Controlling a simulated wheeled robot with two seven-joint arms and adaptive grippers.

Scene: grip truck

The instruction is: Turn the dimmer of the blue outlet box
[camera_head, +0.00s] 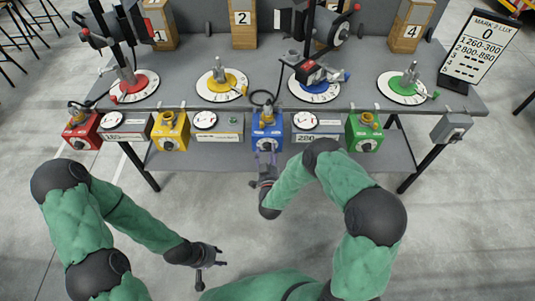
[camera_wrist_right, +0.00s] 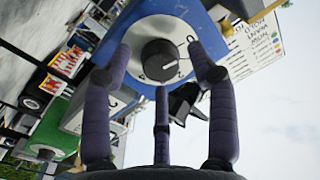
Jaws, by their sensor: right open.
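The blue outlet box (camera_head: 267,122) hangs on the front edge of the grey table, at the middle of the head view. In the right wrist view its blue face (camera_wrist_right: 205,30) fills the top middle, with a black dimmer knob (camera_wrist_right: 160,60) on a white round dial. My right gripper (camera_wrist_right: 165,65) is open, with its purple fingers on both sides of the dial and a third finger below the knob. Whether any finger touches the knob I cannot tell. My left gripper (camera_head: 215,262) is low at the left, away from the table, and its opening is too small to judge.
Red (camera_head: 82,132), yellow (camera_head: 170,132) and green (camera_head: 364,132) outlet boxes hang along the same edge, with meters (camera_head: 218,123) between them. A grey box (camera_head: 451,128) is at the right. The floor in front is clear.

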